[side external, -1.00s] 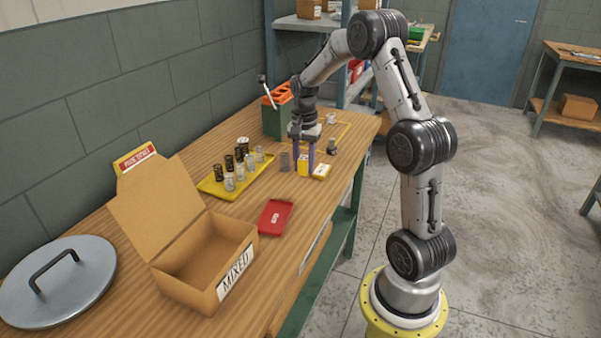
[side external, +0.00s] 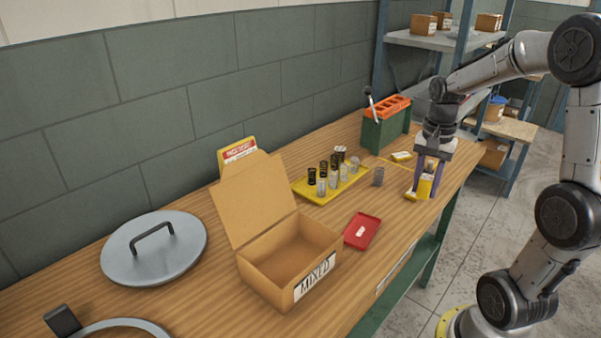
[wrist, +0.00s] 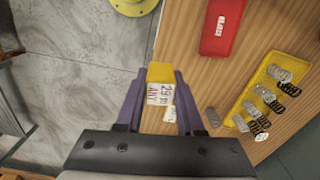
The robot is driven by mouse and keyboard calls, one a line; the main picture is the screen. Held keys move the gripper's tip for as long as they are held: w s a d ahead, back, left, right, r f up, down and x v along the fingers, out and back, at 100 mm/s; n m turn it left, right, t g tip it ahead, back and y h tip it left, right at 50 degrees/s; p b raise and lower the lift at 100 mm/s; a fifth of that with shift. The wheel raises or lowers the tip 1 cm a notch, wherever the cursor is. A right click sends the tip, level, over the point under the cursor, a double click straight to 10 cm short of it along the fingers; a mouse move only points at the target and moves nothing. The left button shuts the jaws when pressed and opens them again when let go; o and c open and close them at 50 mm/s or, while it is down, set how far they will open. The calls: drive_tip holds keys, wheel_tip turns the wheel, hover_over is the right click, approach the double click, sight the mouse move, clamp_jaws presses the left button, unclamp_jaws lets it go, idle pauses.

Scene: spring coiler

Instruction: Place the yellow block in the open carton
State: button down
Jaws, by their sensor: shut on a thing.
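The yellow block (side external: 424,187) has a white label with dark lettering, readable in the wrist view (wrist: 160,84). My gripper (side external: 422,190) is shut on it, with a purple finger on each side, near the right edge of the bench. I cannot tell how high the block is above the bench. The open cardboard carton (side external: 318,262) stands on the bench to the left of my gripper, flap raised at the back, "MIXED" label on its front. It looks empty inside. The carton is out of the wrist view.
A red tray (side external: 361,231) lies between the carton and my gripper. A yellow tray (side external: 316,198) of springs stands behind it, with a loose grey spring (side external: 378,176) to its right. A green and orange rack (side external: 386,125) stands behind. A round lid (side external: 153,247) lies left.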

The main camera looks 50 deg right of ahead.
drive_tip(key=shift+n, duration=0.4)
drive_tip(key=w+a+n, duration=0.3)
drive_tip(key=a+n, duration=0.5)
drive_tip(key=a, duration=0.5)
drive_tip(key=w+a+n, duration=0.2)
drive_tip(key=a+n, duration=0.6)
drive_tip(key=a, duration=0.4)
hover_over(281, 262)
drive_tip(key=f, duration=0.8)
drive_tip(key=shift+s+f, duration=0.2)
drive_tip(key=shift+s, duration=0.2)
drive_tip(key=shift+w+f, duration=0.25)
drive_tip(key=shift+f, duration=0.05)
drive_tip(key=shift+w+f, duration=0.15)
drive_tip(key=shift+f, duration=1.55)
drive_tip(key=shift+f, duration=0.15)
